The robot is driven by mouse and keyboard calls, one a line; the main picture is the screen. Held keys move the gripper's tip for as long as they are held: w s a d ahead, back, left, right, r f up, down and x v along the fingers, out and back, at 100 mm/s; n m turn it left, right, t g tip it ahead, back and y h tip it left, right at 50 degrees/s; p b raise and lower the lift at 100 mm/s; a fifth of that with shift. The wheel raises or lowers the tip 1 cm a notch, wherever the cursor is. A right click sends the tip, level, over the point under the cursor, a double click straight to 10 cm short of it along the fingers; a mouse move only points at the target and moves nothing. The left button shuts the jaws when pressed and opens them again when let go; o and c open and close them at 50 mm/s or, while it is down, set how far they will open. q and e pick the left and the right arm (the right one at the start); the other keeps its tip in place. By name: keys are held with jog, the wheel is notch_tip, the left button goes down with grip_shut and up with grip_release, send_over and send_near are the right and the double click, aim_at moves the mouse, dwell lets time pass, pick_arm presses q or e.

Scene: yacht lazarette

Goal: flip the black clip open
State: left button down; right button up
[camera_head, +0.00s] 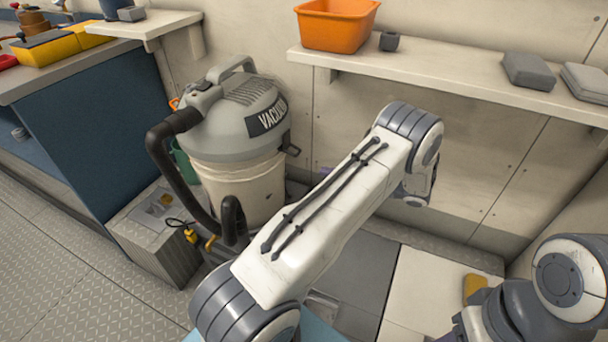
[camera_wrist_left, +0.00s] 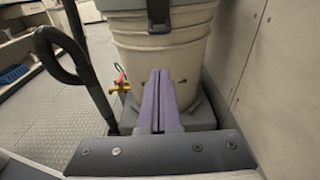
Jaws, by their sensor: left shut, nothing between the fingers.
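A grey and white vacuum (camera_head: 240,140) with a domed lid stands on the floor. A black clip (camera_head: 291,146) sits on the right side of its lid edge. In the left wrist view the clip (camera_wrist_left: 158,14) hangs at the top, over the pale bucket (camera_wrist_left: 160,50). My left gripper (camera_wrist_left: 159,74) has purple fingers pressed together and empty, pointing at the bucket below the clip; contact cannot be told. In the head view my left arm mostly hides this gripper. My right arm shows at the lower right, its gripper out of view.
A dark hose (camera_head: 165,165) curves down the vacuum's left side. A shelf (camera_head: 430,70) above holds an orange tub (camera_head: 336,24) and grey blocks. A blue-sided bench (camera_head: 90,130) stands at the left. Open floor (camera_head: 60,270) lies at the lower left.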

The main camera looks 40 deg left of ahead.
pick_arm(q)
jog(key=shift+w+a+f, duration=0.15)
jog(key=shift+a+f, duration=0.15)
jog(key=shift+f, duration=0.05)
jog(key=b+x, duration=0.1)
jog(key=x, duration=0.8)
jog(key=shift+a+f+b, duration=0.1)
jog(key=shift+a+b, duration=0.25)
jog(key=shift+b, duration=0.05)
jog(key=r, duration=0.1)
jog(key=d+r, duration=0.2)
jog(key=shift+w+r, duration=0.1)
jog(key=shift+r, duration=0.15)
